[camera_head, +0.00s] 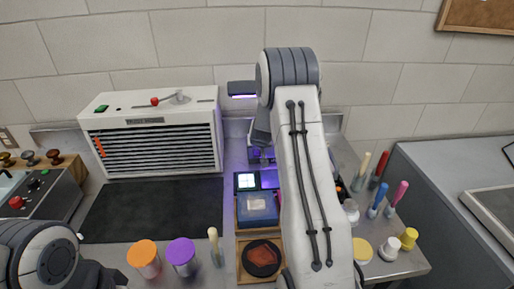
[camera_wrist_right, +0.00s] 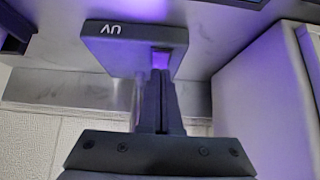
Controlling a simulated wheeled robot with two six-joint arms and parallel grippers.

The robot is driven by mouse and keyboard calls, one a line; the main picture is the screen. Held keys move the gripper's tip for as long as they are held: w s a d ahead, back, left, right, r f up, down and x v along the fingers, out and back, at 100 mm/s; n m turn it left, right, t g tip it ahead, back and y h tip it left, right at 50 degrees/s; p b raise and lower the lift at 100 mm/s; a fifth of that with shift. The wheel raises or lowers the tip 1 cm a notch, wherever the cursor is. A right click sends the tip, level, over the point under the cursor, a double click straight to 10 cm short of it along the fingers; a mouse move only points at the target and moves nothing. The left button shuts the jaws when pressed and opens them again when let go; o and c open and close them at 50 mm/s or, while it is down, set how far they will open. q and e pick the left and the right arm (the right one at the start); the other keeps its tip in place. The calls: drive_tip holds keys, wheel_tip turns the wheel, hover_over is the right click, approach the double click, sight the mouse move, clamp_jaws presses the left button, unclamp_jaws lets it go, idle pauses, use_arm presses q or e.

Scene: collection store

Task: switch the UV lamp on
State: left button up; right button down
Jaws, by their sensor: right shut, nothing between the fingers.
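The UV lamp's dark head (camera_head: 242,88) hangs in front of the wall in the head view, with a bright violet strip under it. Violet light falls on the bench below. In the right wrist view a dark block marked "UV" (camera_wrist_right: 115,42) shows upside down, with a small violet-lit square at its edge. My right gripper (camera_wrist_right: 161,80) is shut and empty, its fingertips at that lit square; whether they touch it I cannot tell. In the head view my right arm hides most of this spot. My left arm shows at the lower left, its fingers out of view.
A white louvred cabinet (camera_head: 160,132) stands left of the lamp, with a black mat (camera_head: 150,210) before it. A small lit screen (camera_head: 246,181), a blue tray (camera_head: 258,209), and orange (camera_head: 143,254) and purple-lidded jars (camera_head: 182,256) stand close by. Several coloured tools stand at right.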

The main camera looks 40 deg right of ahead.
drive_tip(key=shift+r+p, duration=0.45)
drive_tip(key=shift+r, duration=0.05)
drive_tip(key=p+v, duration=0.2)
drive_tip(key=v, duration=1)
drive_tip(key=shift+s+p, duration=0.2)
drive_tip(key=shift+p, duration=0.15)
drive_tip(key=shift+a, duration=0.1)
